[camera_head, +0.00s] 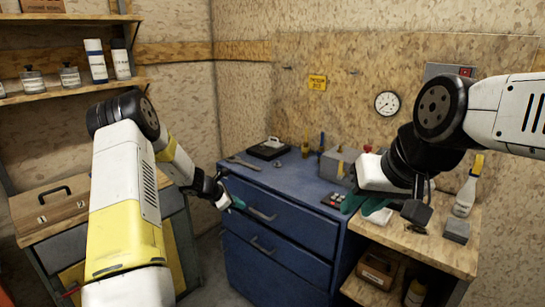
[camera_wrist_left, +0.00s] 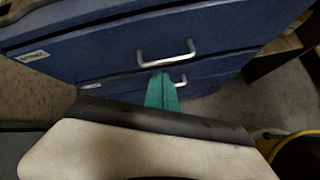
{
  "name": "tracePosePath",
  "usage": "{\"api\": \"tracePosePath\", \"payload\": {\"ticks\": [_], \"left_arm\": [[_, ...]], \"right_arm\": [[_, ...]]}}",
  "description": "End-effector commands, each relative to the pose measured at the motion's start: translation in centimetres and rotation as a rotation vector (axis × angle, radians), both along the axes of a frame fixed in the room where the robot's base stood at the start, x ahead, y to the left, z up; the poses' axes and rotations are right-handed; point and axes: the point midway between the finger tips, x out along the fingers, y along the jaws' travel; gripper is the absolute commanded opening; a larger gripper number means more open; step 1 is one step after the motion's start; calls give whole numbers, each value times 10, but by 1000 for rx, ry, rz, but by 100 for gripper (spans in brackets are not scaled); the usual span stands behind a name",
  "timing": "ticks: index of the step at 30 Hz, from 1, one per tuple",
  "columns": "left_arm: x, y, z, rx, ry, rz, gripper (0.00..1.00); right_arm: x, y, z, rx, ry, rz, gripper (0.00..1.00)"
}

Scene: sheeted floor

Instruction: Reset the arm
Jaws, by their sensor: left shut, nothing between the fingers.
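My left gripper (camera_head: 238,203) hangs in front of the blue drawer cabinet (camera_head: 275,240). In the left wrist view its teal fingers (camera_wrist_left: 161,92) are together, with nothing between them. They overlap the lower drawer handle in that picture, and I cannot tell how far apart they are. The upper handle (camera_wrist_left: 165,55) is just beyond them. My right gripper (camera_head: 357,204) is over the right end of the cabinet, beside the wooden bench. Teal finger parts show there, but the wrist partly hides them and their gap is unclear.
A wooden bench (camera_head: 450,252) on the right holds a spray bottle (camera_head: 464,197) and a grey block (camera_head: 456,230). Several tools and a grey box (camera_head: 338,163) stand on the cabinet. A wooden case (camera_head: 48,208) is at left. A yellow bucket (camera_wrist_left: 298,155) shows in the wrist view.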

Motion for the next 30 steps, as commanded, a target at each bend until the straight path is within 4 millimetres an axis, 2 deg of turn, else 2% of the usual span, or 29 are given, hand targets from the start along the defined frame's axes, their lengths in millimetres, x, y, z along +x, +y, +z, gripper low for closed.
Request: {"api": "tracePosePath", "payload": {"ticks": [1,6,8,12,15,18,22,27,30], "left_arm": [[-8,-10,39,58,-59,-92,0],[-55,-37,130,254,-215,-392,0],[-76,-45,158,323,-267,-493,0],[-132,-58,214,490,-379,-719,0],[-176,-63,245,610,-449,-874,0],[-221,-64,270,732,-514,-1019,0],[-281,-59,290,893,-585,-1201,0],[-353,-44,300,1096,-651,-1409,0],[-383,-33,299,1194,-673,-1501,0]], "right_arm": [[0,0,0,0,0,0,28],[0,0,0,0,0,0,28],[0,0,0,0,0,0,28],[0,0,0,0,0,0,28],[0,0,0,0,0,0,28],[0,0,0,0,0,0,28],[0,0,0,0,0,0,28],[0,0,0,0,0,0,28],[0,0,0,0,0,0,28]]}}
